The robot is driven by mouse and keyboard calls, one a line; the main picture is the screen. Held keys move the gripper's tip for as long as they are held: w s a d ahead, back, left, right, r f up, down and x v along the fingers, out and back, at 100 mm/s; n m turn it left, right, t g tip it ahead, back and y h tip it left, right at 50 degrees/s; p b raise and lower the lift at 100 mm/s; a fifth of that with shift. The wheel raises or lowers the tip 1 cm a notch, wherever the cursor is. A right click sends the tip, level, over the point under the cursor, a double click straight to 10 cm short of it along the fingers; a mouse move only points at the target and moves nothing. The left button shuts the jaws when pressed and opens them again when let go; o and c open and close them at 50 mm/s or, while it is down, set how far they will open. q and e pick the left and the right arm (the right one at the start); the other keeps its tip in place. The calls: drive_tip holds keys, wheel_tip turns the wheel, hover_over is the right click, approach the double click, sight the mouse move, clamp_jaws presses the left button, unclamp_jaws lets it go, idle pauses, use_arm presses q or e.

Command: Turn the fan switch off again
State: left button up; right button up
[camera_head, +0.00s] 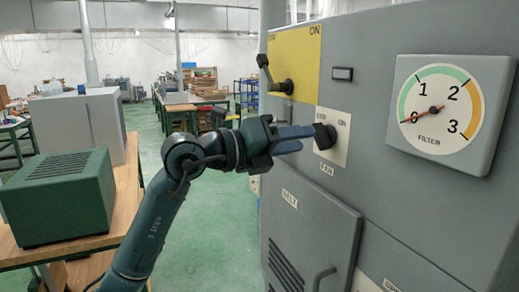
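The fan switch (325,137) is a black rotary knob on a pale plate (341,153) on the grey cabinet front. The plate has a label at its upper left, ON at its upper right, and FAN is marked below. I cannot tell which label the knob points at. My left gripper (304,137) reaches in from the left, its bluish fingers just left of the knob. I cannot tell whether the fingertips touch it, or how far apart they are. My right gripper is not in view.
The cabinet (385,200) fills the right side. A lever switch (277,82) on a yellow panel sits above left of the knob, a filter gauge (440,112) to the right, and a handled door (310,235) below. A green box (60,195) stands on a wooden bench at left.

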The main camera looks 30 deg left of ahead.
use_arm(q)
drive_tip(key=b+v, duration=0.2)
drive_tip(key=v, duration=0.7)
drive_tip(key=shift+s+a, duration=0.2)
drive_tip(key=shift+s, duration=0.05)
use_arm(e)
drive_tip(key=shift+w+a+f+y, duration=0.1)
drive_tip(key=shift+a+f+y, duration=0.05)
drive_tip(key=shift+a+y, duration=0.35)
